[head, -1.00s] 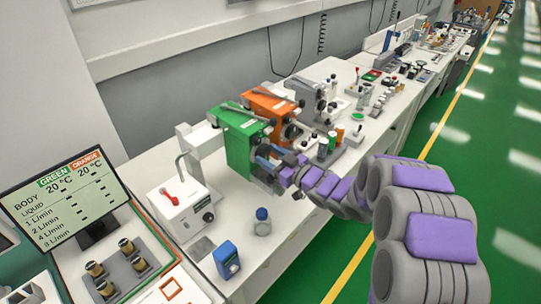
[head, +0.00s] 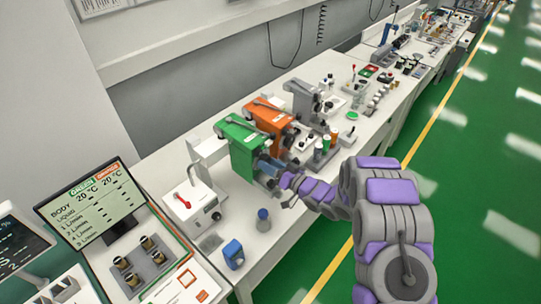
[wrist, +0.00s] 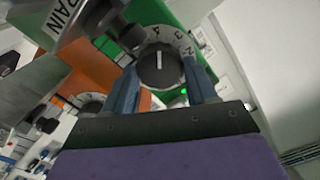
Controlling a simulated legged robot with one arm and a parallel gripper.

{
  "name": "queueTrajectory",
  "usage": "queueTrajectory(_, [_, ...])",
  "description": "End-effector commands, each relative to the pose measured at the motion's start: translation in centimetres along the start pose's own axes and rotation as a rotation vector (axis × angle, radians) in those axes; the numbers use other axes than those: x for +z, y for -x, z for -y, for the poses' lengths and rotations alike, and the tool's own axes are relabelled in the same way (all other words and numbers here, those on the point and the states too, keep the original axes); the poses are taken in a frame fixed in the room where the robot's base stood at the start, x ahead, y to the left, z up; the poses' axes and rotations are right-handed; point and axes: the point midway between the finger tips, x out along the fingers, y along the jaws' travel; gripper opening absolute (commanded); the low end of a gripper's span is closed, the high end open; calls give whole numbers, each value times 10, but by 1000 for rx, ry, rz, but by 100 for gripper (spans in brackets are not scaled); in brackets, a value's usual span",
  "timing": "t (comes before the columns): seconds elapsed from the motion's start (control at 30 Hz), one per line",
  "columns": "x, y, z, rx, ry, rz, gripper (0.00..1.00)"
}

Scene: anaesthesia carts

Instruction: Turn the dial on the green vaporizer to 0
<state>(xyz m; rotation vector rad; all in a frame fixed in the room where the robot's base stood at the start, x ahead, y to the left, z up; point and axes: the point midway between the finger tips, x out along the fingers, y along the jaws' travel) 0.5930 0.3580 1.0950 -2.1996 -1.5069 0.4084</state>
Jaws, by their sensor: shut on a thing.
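The green vaporizer (head: 240,148) stands on the white bench in the head view, and its green body also shows in the wrist view (wrist: 178,12). Its dark round dial (wrist: 160,68) has a white pointer line directed roughly up in the wrist view, with a pale numbered scale around its upper edge. My gripper (wrist: 163,82) is shut on this dial, with one blue-grey finger on each side. In the head view my gripper (head: 268,170) is at the vaporizer's front face, and the dial is hidden there.
The orange vaporizer (head: 268,120) stands close behind the green one. A white box with a red lever (head: 191,208), a blue-capped bottle (head: 263,220) and a blue box (head: 233,254) are nearer on the bench. A monitor (head: 95,200) stands at left. The green floor at right is clear.

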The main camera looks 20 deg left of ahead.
Motion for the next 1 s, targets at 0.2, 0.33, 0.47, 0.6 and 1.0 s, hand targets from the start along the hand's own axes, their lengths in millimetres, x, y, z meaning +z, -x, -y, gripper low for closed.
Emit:
queueTrajectory(0.2, [-6, 0, 0, -8, -205, -4, 26])
queueTrajectory(0.33, [-6, 0, 0, -12, -328, -4, 26])
queueTrajectory(0.47, [-4, 0, -2, -16, -452, -4, 26])
queueTrajectory(0.6, [-4, 0, -4, -22, -577, -5, 26])
queueTrajectory(1.0, [1, 0, -6, -30, -856, -3, 26])
